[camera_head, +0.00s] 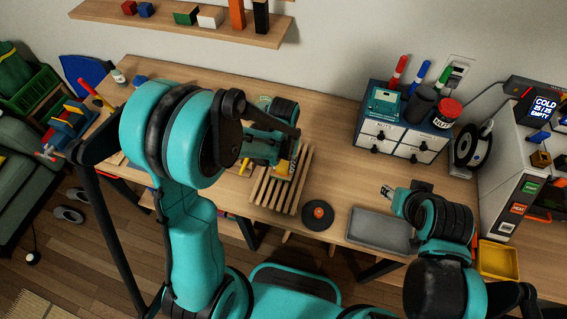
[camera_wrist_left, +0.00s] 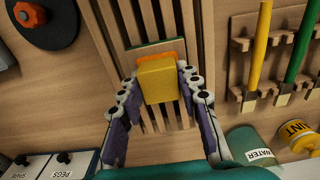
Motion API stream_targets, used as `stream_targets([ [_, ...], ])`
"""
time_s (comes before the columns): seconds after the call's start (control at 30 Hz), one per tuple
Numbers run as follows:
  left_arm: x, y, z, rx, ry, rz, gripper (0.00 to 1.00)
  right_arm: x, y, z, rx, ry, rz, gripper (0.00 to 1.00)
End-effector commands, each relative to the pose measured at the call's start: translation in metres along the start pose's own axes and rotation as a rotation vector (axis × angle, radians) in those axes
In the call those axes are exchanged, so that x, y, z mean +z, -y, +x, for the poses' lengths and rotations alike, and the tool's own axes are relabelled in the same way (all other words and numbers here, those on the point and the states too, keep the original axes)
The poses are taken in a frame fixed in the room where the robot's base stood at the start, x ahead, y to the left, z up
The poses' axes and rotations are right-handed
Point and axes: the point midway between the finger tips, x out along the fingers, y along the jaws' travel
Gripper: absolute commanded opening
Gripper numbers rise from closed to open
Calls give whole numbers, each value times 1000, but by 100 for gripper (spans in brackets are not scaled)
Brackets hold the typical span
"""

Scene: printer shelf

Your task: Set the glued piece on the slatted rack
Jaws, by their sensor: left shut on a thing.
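The glued piece (camera_wrist_left: 157,80) is a yellow block with an orange layer and a thin green plate behind it. My left gripper (camera_wrist_left: 158,88) is shut on it, one finger on each side. The slatted wooden rack (camera_wrist_left: 112,18) lies directly behind the piece in the left wrist view. In the head view the rack (camera_head: 268,196) is on the table, with the yellow of the piece over its upper part, partly hidden by my left gripper (camera_head: 284,158). I cannot tell whether the piece touches the slats. My right gripper (camera_head: 388,192) is above the table near a grey tray; its jaws are too small to read.
A black disc with an orange centre (camera_head: 318,214) lies right of the rack. The grey tray (camera_head: 378,232) is further right. A drawer unit (camera_head: 400,130) stands at the back. In the left wrist view, a holder with coloured sticks (camera_wrist_left: 258,45) and a water cup (camera_wrist_left: 248,145) are close by.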

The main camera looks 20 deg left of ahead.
Motion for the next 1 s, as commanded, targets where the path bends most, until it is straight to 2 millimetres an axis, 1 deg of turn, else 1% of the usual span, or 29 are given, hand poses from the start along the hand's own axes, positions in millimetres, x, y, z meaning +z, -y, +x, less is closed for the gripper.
stream_targets([
  [0.07,0,0,0,0,0,0,6,0,0,0,0,0,0,40],
  [0.1,0,0,0,0,0,0,44,0,0,0,0,0,0,40],
  [0.13,0,0,0,0,0,0,52,0,0,0,0,0,0,40],
  [0.17,0,0,0,0,0,0,58,0,0,0,0,0,0,40],
  [0.43,0,0,0,0,0,0,58,0,0,0,0,0,0,40],
  [0.57,0,0,-8,0,0,0,58,0,0,0,0,0,0,40],
  [0.67,0,0,-22,0,0,0,58,0,0,0,0,0,0,40],
  [0.9,0,0,-74,0,0,0,58,0,0,0,0,0,0,40],
  [1.0,1,0,-93,0,0,0,58,0,0,0,0,0,0,40],
])
